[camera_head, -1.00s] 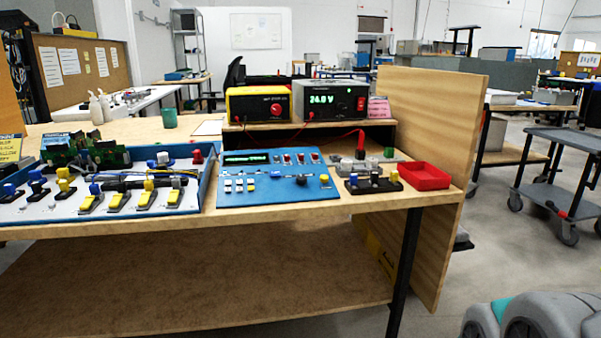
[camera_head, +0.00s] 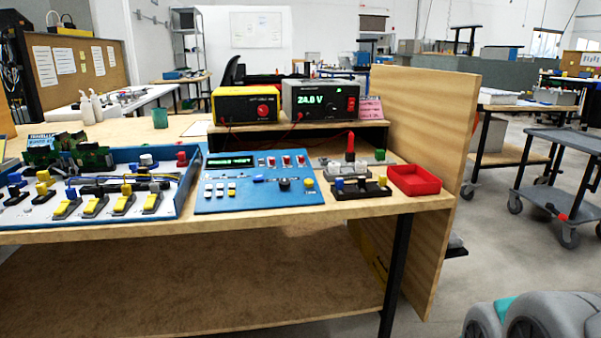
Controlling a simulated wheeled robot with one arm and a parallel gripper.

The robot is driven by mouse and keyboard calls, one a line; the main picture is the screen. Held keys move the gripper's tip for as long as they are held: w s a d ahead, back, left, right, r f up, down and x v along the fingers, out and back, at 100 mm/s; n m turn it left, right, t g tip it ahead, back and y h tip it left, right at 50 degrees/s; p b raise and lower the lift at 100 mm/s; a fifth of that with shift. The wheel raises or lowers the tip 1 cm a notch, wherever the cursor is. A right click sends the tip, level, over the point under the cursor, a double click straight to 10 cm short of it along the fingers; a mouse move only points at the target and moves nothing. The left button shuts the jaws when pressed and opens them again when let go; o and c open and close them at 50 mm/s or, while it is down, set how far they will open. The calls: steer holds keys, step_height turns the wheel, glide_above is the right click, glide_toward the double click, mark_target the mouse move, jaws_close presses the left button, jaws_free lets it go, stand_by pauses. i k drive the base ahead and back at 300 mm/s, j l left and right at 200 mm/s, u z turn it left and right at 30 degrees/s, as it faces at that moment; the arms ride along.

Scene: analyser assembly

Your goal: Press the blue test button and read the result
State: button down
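A blue analyser panel (camera_head: 222,204) lies on the wooden bench, tilted towards me. It has a dark display (camera_head: 231,161) with green characters too small to read. A small blue control (camera_head: 258,180) sits near the panel's middle; I cannot tell whether it is the test button. Red buttons line the panel's upper right, white keys its left. A black knob (camera_head: 284,185) and a yellow button (camera_head: 309,184) are at the lower right. My gripper is not in view.
A blue tray (camera_head: 178,209) with switches stands left of the panel. A black block (camera_head: 360,191) and a red bin (camera_head: 414,180) are to the right. A power supply (camera_head: 322,101) reading about 24 V stands behind. A plywood side panel (camera_head: 428,150) closes the bench's right end.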

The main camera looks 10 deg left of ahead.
mark_target(257, 178)
steer(key=i+l, duration=0.25)
steer(key=l, duration=0.15)
steer(key=u, duration=2.25)
